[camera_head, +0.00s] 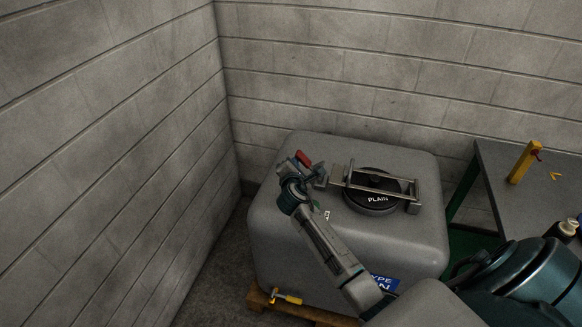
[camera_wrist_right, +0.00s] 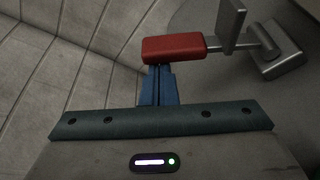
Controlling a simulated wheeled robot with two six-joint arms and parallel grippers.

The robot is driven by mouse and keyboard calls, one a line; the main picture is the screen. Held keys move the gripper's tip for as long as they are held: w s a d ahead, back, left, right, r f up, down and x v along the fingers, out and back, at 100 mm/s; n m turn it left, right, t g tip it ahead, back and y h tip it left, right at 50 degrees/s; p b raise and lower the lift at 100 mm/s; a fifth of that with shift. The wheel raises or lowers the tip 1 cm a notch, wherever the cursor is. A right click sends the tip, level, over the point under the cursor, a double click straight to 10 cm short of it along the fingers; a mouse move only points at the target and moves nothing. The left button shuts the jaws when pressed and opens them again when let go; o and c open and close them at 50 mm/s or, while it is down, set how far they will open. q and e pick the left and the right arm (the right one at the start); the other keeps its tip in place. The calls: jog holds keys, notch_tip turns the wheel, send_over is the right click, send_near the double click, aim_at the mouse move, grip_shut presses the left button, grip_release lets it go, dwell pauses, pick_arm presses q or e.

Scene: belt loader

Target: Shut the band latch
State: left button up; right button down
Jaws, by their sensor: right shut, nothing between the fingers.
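The band latch has a red handle (camera_head: 304,158) at the left end of the tank's top. It also shows in the right wrist view as a red grip (camera_wrist_right: 174,49) on a grey metal lever (camera_wrist_right: 232,25) beside a metal bracket (camera_wrist_right: 278,58). My right gripper (camera_head: 303,173) is at the red handle. Its blue fingers (camera_wrist_right: 157,78) are shut with nothing between them, their tips right at the red grip's edge. I cannot tell whether they touch. My left gripper is out of view.
The grey tank (camera_head: 290,250) stands on a wooden pallet (camera_head: 322,315) in a block-wall corner. A yellow-handled valve (camera_head: 286,297) is low at its front. A grey table (camera_head: 500,195) with a yellow post (camera_head: 524,163) is at the right. The tank's back top is clear.

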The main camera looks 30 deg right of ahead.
aim_at(306, 161)
jog(key=s+d+r+m+t+b, duration=0.1)
jog(key=s+d+r+m+b, duration=0.1)
jog(key=m, duration=0.1)
jog(key=shift+s+d+r+m+t, duration=0.1)
jog(key=shift+s+d+m+t, duration=0.05)
jog(key=shift+s+m+t, duration=0.2)
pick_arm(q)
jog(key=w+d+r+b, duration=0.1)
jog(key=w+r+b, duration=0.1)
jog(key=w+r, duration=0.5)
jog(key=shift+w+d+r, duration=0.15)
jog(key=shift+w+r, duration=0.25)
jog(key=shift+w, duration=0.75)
pick_arm(e)
jog(key=s, duration=0.1)
jog(key=s+d+r+m, duration=0.1)
jog(key=d+m+t, duration=0.1)
jog(key=shift+s+d+r, duration=0.2)
jog(key=shift+s+r, duration=0.05)
jog(key=shift+s, duration=0.15)
jog(key=shift+w+m, duration=0.1)
jog(key=shift+m, duration=0.15)
